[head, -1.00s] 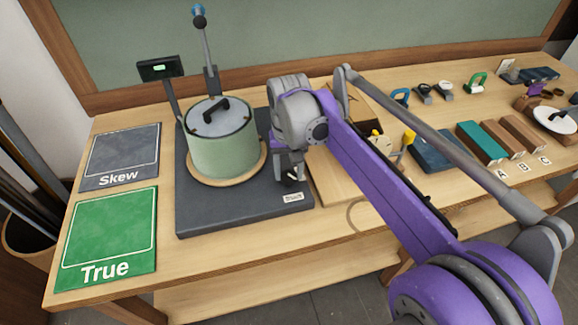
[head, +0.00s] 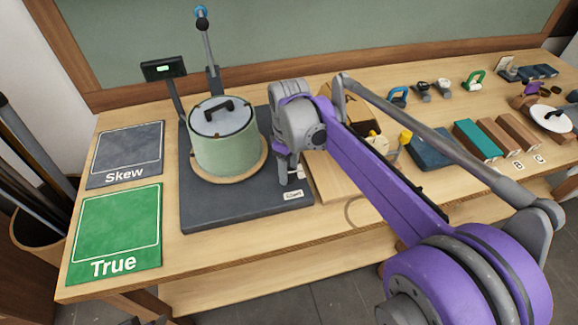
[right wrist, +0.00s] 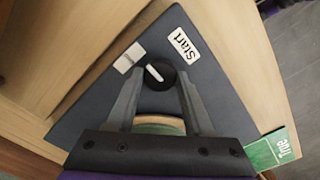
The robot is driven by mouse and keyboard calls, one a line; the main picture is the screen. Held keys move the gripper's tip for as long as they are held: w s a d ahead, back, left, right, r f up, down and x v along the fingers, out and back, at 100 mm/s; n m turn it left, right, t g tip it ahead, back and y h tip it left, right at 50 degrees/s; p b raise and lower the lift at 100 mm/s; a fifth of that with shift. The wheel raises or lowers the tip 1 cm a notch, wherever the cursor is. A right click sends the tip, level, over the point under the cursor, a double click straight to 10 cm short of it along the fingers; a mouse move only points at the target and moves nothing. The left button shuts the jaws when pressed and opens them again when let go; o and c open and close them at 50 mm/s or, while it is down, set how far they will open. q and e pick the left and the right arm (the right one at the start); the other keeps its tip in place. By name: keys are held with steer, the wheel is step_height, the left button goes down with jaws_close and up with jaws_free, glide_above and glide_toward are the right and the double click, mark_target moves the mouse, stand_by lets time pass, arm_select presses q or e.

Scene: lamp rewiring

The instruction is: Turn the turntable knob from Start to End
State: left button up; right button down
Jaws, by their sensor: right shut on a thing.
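The turntable's dark square base (head: 235,213) carries a round wooden plate (head: 215,177) with a green drum on it. The black knob (right wrist: 160,76) sits near a base corner in the right wrist view, and its white line slants from upper left to lower right. The Start label (right wrist: 184,45) is to its upper right. A second white label (right wrist: 129,57), unreadable here, is to its left. My right gripper (right wrist: 159,82) is shut on the knob, one finger on each side. In the head view my right gripper (head: 287,181) hides the knob. My left gripper is out of view.
A grey Skew mat (head: 125,153) and a green True mat (head: 117,235) lie left of the base. A post with a small display (head: 163,69) and an upright lever (head: 207,45) stand behind the drum. Blocks and tools fill the table's right side.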

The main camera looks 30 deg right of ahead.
mark_target(289, 173)
steer(key=n+p, duration=0.1)
steer(key=n, duration=0.5)
stand_by(0.6)
steer(key=shift+c, duration=1.5)
jaws_free()
step_height(289, 173, up, 11)
steer(key=shift+p, duration=0.4)
steer(key=shift+f, duration=0.1)
